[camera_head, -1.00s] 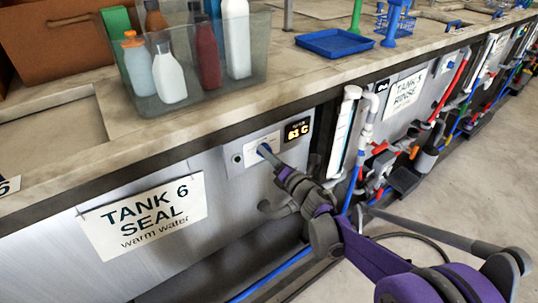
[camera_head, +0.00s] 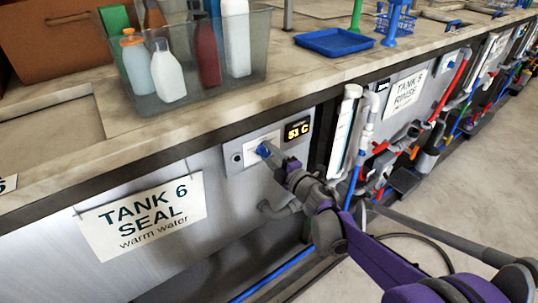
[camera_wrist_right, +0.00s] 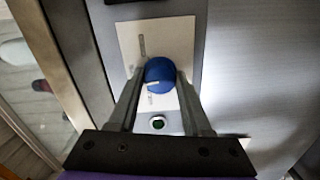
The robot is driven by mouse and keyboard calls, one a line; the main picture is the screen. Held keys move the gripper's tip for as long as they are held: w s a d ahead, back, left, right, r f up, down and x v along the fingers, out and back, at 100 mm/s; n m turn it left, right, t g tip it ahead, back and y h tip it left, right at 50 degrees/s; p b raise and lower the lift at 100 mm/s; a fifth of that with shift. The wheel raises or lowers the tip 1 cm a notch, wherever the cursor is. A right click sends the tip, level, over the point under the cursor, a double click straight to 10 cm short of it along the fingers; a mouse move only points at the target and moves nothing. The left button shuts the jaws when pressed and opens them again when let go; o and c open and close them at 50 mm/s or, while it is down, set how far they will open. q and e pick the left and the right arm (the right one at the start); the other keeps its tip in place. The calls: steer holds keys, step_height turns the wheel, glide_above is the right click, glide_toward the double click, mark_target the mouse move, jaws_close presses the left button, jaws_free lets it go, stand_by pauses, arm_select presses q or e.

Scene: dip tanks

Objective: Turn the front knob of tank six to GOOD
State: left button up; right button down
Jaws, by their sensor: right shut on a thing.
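The front knob (camera_head: 263,149) of tank six is blue and sits on a pale plate on the grey tank front, right of the "TANK 6 SEAL warm water" sign (camera_head: 144,216). My right gripper (camera_head: 270,155) is shut on this knob. In the right wrist view the knob (camera_wrist_right: 160,72) lies between the two fingers of the gripper (camera_wrist_right: 161,88). A white mark shows on the knob's lower left side. The small print on the plate (camera_wrist_right: 133,42) is too blurred to read. The display (camera_head: 298,130) above the knob reads about 53 C. My left gripper is not in view.
A clear bin (camera_head: 195,92) of bottles stands on the counter above. A blue tray (camera_head: 335,42) lies further right. White pipes (camera_head: 367,125) and a hose run just right of the knob panel. A grey pipe sits below the knob. The floor at right is open.

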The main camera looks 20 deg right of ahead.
steer(key=m+b, duration=0.1)
steer(key=m, duration=0.5)
steer(key=shift+f+y, duration=0.1)
steer(key=shift+y, duration=0.2)
steer(key=m, duration=0.6)
steer(key=shift+b, duration=0.4)
steer(key=shift+m, duration=0.4)
steer(key=shift+c, duration=1.7)
jaws_free()
steer(key=p+v, duration=0.1)
steer(key=v, duration=0.9)
steer(key=shift+s+d, duration=0.25)
steer(key=shift+s, duration=0.1)
steer(key=shift+r, duration=0.25)
